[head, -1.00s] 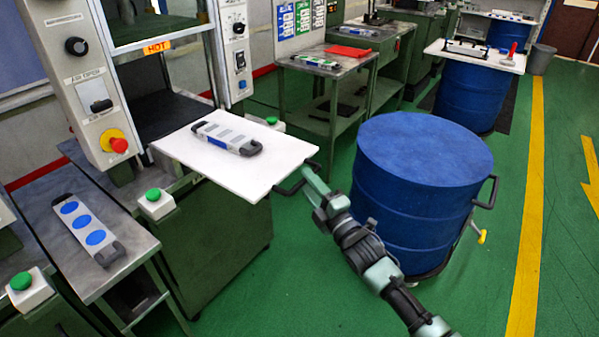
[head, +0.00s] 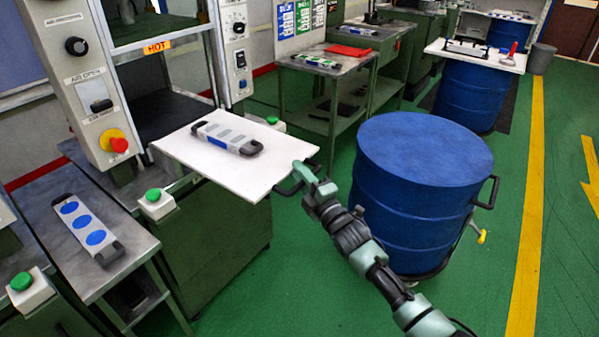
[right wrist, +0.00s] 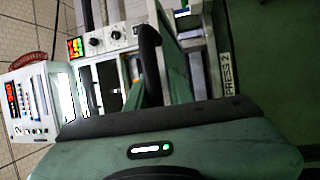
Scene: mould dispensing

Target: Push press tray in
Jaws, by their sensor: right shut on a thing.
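The white press tray (head: 245,184) sticks out of the press opening in the head view. In the right wrist view a dark bar, apparently the handle (right wrist: 150,55), runs between the fingers. My left gripper is not in view.
The press opening (head: 170,115) lies behind the tray, beside a HOT label. A blue drum (head: 425,155) stands close to the right of my arm. A side table (head: 50,205) at the left bears another mould (head: 87,228). Green floor is free in front.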

